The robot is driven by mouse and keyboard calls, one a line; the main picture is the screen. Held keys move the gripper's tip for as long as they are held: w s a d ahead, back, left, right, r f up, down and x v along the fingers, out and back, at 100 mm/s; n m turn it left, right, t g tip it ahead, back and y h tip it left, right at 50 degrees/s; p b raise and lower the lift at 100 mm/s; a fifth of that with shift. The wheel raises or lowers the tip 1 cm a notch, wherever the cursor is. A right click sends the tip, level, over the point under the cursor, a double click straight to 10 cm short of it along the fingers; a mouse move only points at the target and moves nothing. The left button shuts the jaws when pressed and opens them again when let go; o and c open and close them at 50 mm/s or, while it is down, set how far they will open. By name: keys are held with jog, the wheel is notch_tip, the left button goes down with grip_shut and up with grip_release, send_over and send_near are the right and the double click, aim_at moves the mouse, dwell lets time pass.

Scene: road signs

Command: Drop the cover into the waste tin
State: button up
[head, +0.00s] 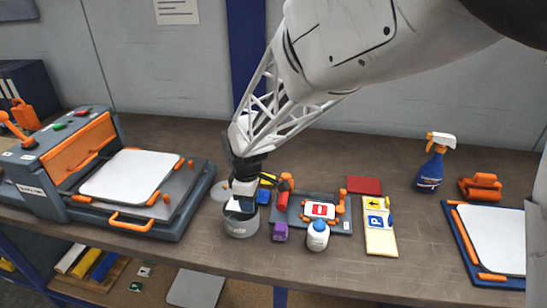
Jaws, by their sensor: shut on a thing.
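The waste tin (241,228) is a grey, round, open container on the bench, left of the middle. My gripper (242,200) points down right over the tin's mouth, with its tips at about the rim. It is shut on a small pale piece (233,206), which seems to be the cover. The piece is too small to see clearly, and I cannot tell how far it reaches into the tin. The tin's inside is mostly hidden by my gripper.
A grey disc (220,190) lies behind the tin. A press machine (100,180) stands left.

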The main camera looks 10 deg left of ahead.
jog(key=shift+f, duration=0.15)
jog(key=o, duration=1)
jog(key=shift+o, duration=0.3)
jog(key=o, duration=0.6)
jog(key=shift+r, duration=5)
